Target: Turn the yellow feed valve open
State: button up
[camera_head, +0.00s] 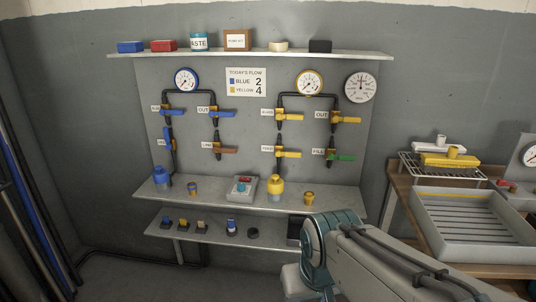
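The yellow pipe set is on the right half of the wall board, under a yellow-rimmed gauge (309,83). It has an upper-left yellow lever valve (290,117), a lower-left yellow lever valve (288,154), an upper-right yellow lever valve (347,120) beside an OUT label (321,114), and a lower-right valve with a green lever (342,157). These levers lie roughly level, across the upright pipes. My arm is at the lower right, well below the valves; my gripper is not visible.
Blue-handled valves (222,113) and a brown lever (224,150) sit to the left. A ledge below the valves holds a blue bottle (163,179), a yellow bottle (276,186) and a button box (242,188). A grey tray (428,240) is on the right bench.

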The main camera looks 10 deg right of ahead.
aim_at(278, 153)
jog(key=u, duration=0.15)
jog(key=i, duration=1.35)
jog(key=z, duration=0.75)
